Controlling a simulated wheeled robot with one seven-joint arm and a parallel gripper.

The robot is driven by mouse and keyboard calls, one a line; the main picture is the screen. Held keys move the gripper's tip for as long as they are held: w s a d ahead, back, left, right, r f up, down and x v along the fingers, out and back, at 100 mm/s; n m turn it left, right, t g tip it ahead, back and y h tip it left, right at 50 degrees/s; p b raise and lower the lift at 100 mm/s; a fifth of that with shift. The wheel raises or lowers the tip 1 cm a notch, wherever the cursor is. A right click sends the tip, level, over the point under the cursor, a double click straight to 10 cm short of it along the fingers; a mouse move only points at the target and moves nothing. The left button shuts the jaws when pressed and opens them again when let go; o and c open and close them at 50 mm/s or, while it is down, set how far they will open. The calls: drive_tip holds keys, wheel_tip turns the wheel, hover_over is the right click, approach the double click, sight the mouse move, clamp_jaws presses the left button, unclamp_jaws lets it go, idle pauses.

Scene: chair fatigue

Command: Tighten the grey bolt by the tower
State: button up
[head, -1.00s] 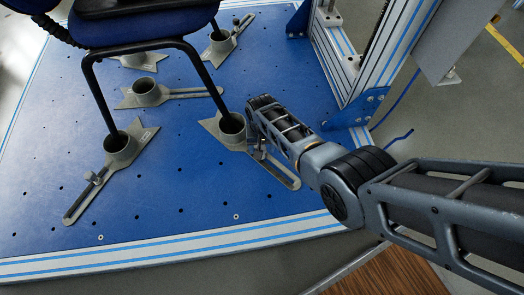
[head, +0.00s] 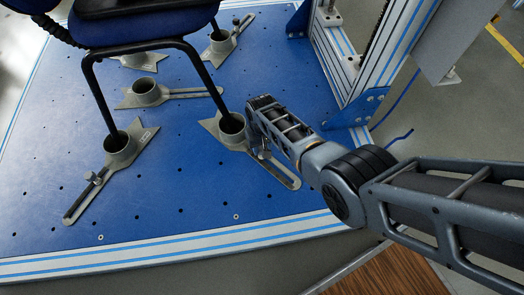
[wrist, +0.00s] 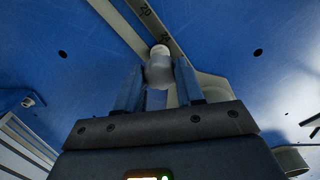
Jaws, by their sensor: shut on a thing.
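The grey bolt (wrist: 160,70) with a pale rounded end stands in the wrist view, between the two blue fingers of my gripper (wrist: 158,82). The fingers are shut on it. It sits by the slotted arm of a grey foot clamp (head: 277,169), the one nearest the tower (head: 357,75). The clamp's round cup (head: 231,126) holds a black chair leg. In the head view my wrist links cover most of my gripper and the bolt. The bolt's thread and how deep it sits cannot be seen.
The blue plate (head: 185,190) has small holes and a pale striped rim. Several other grey clamps, one at the front left (head: 116,160), stand around the chair (head: 140,25). The tower's blue bracket (head: 368,105) is close to the right of my wrist.

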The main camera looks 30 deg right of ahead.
clamp_jaws()
drive_tip(key=m, duration=0.4)
drive_tip(key=o, duration=0.9)
unclamp_jaws()
wheel_tip(320, 180, up, 8)
drive_tip(key=p, duration=0.5)
drive_tip(key=shift+f, duration=0.1)
drive_tip(key=shift+f, duration=0.1)
